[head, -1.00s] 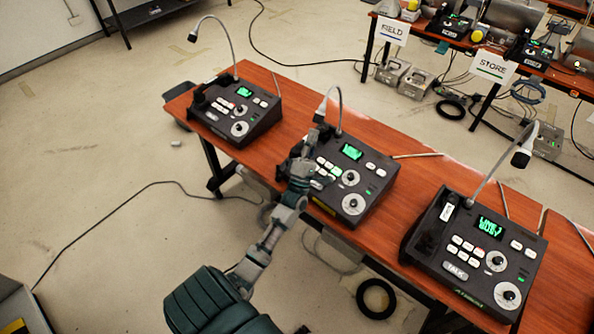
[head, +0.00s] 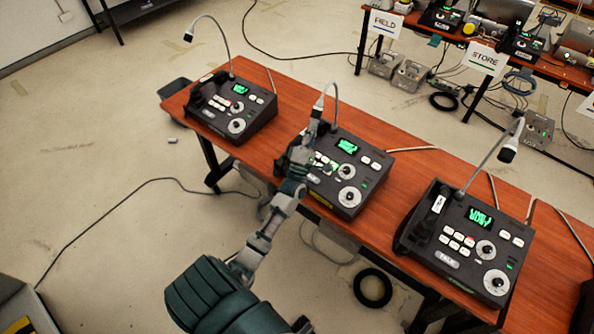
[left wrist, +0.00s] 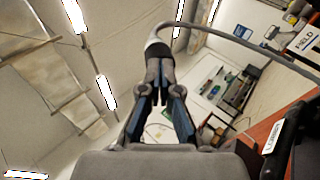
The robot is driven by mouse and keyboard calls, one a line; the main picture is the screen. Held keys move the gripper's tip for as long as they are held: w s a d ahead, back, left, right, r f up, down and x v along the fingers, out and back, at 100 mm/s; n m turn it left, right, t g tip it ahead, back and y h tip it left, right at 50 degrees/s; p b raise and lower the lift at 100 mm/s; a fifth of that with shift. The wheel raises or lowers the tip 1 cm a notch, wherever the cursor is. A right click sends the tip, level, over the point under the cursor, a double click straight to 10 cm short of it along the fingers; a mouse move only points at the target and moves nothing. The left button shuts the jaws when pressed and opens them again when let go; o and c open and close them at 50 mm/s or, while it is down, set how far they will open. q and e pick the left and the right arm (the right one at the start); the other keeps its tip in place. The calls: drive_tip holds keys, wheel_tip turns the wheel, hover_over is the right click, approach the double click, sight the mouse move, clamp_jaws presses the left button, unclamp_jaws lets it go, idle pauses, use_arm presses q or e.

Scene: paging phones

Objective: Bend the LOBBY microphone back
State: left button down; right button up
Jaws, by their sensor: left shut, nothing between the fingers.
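The middle paging phone (head: 343,172) stands on the brown table, with a lit green screen and a gooseneck microphone (head: 335,94) arching toward me. Its handset label in the left wrist view (left wrist: 275,136) seems to read LOBBY, though small. My right gripper is out of view.
A similar phone (head: 232,107) stands to the left and another (head: 465,240) to the right, each with its own gooseneck. Cables lie on the table (head: 292,82) and floor. A black ring (head: 372,288) lies on the floor. FIELD (head: 385,23) and STORE (head: 485,58) signs hang behind.

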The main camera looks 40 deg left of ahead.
use_arm(q)
drive_tip(key=shift+r, duration=0.15)
drive_tip(key=v, duration=1.2)
drive_tip(key=shift+f, duration=0.2)
drive_tip(key=shift+a, duration=0.1)
